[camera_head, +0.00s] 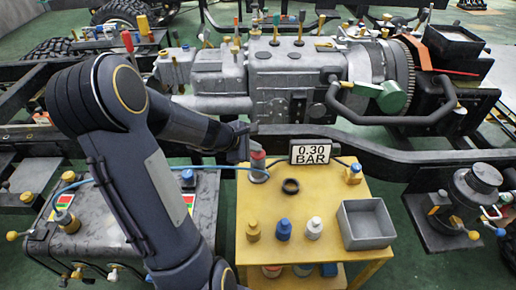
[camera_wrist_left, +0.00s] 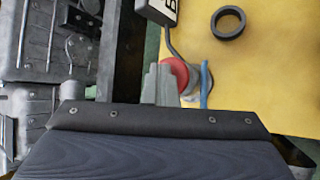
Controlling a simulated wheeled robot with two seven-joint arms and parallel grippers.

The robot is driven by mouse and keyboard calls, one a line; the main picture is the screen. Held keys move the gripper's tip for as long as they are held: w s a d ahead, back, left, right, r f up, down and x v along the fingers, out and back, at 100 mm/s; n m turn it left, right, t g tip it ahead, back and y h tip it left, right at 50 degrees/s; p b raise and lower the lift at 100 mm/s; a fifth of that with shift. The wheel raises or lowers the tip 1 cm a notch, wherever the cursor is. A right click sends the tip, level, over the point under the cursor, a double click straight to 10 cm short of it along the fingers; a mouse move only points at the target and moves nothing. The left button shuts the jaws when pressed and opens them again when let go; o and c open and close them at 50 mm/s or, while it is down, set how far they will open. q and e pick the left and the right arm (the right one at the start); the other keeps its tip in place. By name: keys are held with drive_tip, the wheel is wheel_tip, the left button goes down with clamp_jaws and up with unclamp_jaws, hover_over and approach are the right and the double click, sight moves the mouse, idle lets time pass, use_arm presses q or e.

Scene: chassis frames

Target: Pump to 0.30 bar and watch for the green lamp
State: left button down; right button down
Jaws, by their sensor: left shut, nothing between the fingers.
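A display (camera_head: 311,152) on the yellow cart reads "0.30 BAR". A pump with a red top (camera_head: 258,158) stands at the cart's back left corner; its red top also shows in the left wrist view (camera_wrist_left: 175,72). A blue hose (camera_head: 110,179) runs left from it. My left gripper (camera_head: 243,142) is shut and empty, close beside the red top; I cannot tell whether they touch. It also shows in the left wrist view (camera_wrist_left: 160,84). Red and green panels (camera_head: 65,201) show on the dark box at left, partly behind my arm; I cannot tell whether any lamp is lit. My right gripper is not in view.
The yellow cart (camera_head: 270,225) bears a black ring (camera_head: 290,186), several small bottles and a grey open bin (camera_head: 366,223). Behind it lie a dark chassis rail (camera_head: 350,147) and a grey gearbox (camera_head: 270,80). A black machine (camera_head: 465,200) stands at right.

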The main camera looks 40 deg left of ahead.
sight(255, 154)
use_arm(q)
drive_tip(key=shift+r+p, duration=1.35)
drive_tip(key=shift+r, duration=0.2)
wheel_tip(255, 154, up, 5)
drive_tip(key=p, duration=0.4)
